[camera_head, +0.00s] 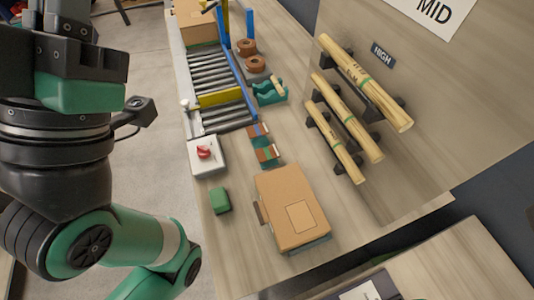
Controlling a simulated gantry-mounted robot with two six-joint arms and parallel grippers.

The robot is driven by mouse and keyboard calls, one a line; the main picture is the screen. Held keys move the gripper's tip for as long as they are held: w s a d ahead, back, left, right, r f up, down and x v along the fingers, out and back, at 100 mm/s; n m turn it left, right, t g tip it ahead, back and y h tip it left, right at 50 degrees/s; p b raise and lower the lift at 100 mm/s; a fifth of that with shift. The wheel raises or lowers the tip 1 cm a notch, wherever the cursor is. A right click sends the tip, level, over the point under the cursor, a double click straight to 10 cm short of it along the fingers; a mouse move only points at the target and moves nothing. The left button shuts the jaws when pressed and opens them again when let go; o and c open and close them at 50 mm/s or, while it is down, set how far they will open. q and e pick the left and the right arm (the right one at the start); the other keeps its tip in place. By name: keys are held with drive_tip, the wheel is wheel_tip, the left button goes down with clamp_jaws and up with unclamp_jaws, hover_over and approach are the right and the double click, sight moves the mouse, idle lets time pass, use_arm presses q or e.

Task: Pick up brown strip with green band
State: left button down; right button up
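Two small brown strips lie in the middle of the bench, in small teal holders: an upper strip (258,131) and a lower strip (267,154). The lower one shows some green, but both are too small to tell the band clearly. On the upright panel, bundles of pale tan sticks rest on black pegs; the largest bundle (372,91) has a green band. My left arm fills the left side, with dark blocks of its gripper (70,40) at the top left. No fingertips can be made out, and it is apart from the strips. My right gripper is out of view.
A brown cardboard box (288,213) stands at the bench's front. A green block (220,200) and a white box with a red knob (204,155) are on its left. A roller conveyor (212,75) runs behind. Brown rolls (255,64) and a teal holder (268,94) stand beside it.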

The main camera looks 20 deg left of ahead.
use_arm(q)
drive_tip(key=shift+c, duration=0.2)
unclamp_jaws()
idle(0.3)
